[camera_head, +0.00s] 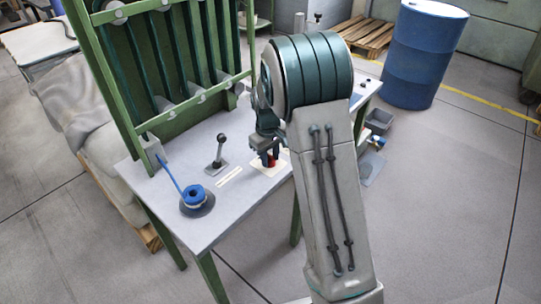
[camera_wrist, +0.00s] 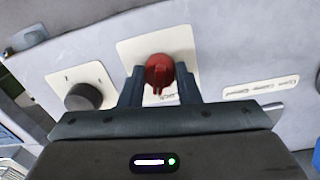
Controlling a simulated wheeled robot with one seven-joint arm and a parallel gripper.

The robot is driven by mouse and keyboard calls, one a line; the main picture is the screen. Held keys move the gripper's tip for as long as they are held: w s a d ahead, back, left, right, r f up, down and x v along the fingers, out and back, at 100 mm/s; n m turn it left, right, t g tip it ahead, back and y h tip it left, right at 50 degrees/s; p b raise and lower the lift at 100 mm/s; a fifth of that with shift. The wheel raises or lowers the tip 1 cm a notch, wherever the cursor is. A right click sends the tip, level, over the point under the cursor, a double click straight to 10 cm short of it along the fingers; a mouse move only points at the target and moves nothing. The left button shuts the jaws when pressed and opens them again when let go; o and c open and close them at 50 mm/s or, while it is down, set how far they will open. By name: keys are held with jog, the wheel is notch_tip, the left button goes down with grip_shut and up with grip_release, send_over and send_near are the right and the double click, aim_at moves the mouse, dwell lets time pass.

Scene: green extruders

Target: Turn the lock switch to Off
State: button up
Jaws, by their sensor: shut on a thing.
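The lock switch (camera_wrist: 159,72) is a red round knob with a raised grip, on a cream plate (camera_wrist: 128,50) set in the grey table top. In the wrist view my gripper (camera_wrist: 160,86) has one finger on each side of the knob, shut on it. In the head view my gripper (camera_head: 268,151) points down at the table, and a little of the red knob (camera_head: 270,161) shows beneath it. The markings around the knob are too small or hidden to read, so I cannot tell its setting.
A black knob (camera_wrist: 83,97) on its own plate sits left of the red one in the wrist view. A lever (camera_head: 219,150) and a blue-handled wheel (camera_head: 196,199) stand on the table (camera_head: 213,232). A green frame (camera_head: 108,85) rises behind. A blue barrel (camera_head: 423,55) stands apart.

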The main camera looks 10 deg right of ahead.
jog(key=m, duration=0.3)
jog(key=shift+m, duration=0.4)
jog(key=shift+w+m+p, duration=0.1)
jog(key=shift+m+p, duration=0.35)
jog(key=shift+m, duration=1.45)
jog(key=o, duration=1)
jog(key=shift+c, duration=0.2)
notch_tip(320, 180, up, 14)
jog(key=shift+a, duration=0.35)
jog(key=shift+p, duration=0.3)
jog(key=s+r+n+t+p, duration=0.1)
jog(key=s+r+p, duration=0.1)
jog(key=s, duration=1.1)
jog(key=s+r+n+t+p, duration=0.1)
jog(key=s+r, duration=0.3)
jog(key=s, duration=1)
jog(key=shift+s+d+t+y+p, duration=0.2)
jog(key=shift+d+t+y+p, duration=0.1)
jog(key=shift+d+p, duration=0.2)
